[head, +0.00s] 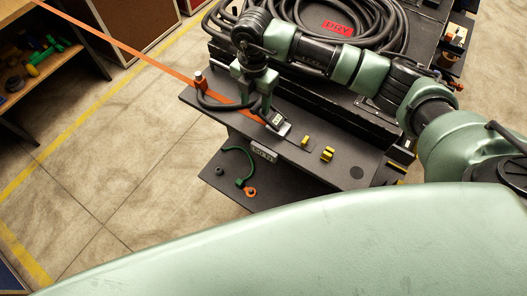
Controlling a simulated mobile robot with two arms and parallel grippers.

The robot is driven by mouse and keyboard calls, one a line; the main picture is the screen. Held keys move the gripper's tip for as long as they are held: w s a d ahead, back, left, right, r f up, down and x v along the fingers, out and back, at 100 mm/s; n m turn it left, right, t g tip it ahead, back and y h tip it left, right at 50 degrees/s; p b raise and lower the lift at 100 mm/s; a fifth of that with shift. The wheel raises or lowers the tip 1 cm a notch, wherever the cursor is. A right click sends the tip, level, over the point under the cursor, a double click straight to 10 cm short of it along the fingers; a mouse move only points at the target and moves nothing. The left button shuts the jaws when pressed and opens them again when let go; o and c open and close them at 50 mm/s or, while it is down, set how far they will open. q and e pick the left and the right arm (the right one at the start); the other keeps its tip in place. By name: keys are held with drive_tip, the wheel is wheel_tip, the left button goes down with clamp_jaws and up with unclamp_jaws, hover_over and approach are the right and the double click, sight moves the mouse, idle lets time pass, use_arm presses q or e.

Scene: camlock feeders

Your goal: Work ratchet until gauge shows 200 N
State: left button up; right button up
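An orange strap (128,50) runs taut from the upper left to a dark table. A small gauge with a pale display (278,119) sits at the strap's table end; its reading is too small to make out. My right gripper (266,109) points down right beside the gauge, over the end of the strap. Its fingers are small and dark here, so I cannot tell whether they are open or shut on something. The ratchet is not clearly distinguishable; my gripper may cover it. My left gripper is not in view.
Yellow blocks (327,154) lie on the table (350,172) right of the gauge. A lower shelf (222,184) holds a green hook-shaped piece (240,163) and an orange ring (250,192). Coiled black hose (392,30) lies behind my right arm. Floor at left is clear.

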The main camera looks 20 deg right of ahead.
drive_tip(key=o, duration=0.3)
drive_tip(key=shift+w+a+f, duration=0.1)
drive_tip(key=shift+w, duration=0.05)
drive_tip(key=shift+s, duration=0.25)
drive_tip(key=shift+w+r, duration=0.1)
drive_tip(key=shift+r, duration=0.25)
wheel_tip(320, 180, up, 7)
drive_tip(key=p, duration=0.5)
drive_tip(key=shift+r, duration=0.2)
